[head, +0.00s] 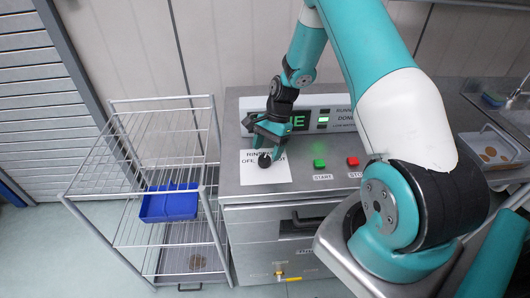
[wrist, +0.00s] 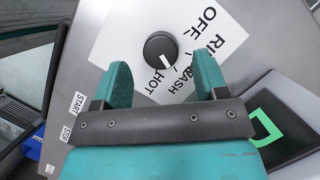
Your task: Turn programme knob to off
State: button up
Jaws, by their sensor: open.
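The programme knob (head: 264,161) is a small black round knob on a white label card (head: 282,172) on top of the steel machine. In the wrist view, the knob (wrist: 158,49) has a white pointer line aimed toward the WASH and HOT side, away from OFF. The OFF, RINSE, WASH and HOT labels are printed around one side of it. My gripper (head: 266,146) is over the knob, pointing down. In the wrist view, my gripper (wrist: 162,72) is open, its teal fingers apart with the knob framed between and slightly beyond them. Contact is not visible.
A green START button (head: 319,163) and a red STOP button (head: 353,161) sit right of the card. A display panel (head: 310,119) stands behind. A wire rack (head: 160,215) with a blue bin (head: 169,205) is at left.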

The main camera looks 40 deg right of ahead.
aim_at(264, 158)
jog(key=shift+x, duration=1.5)
jog(key=shift+c, duration=0.4)
jog(key=c, duration=0.8)
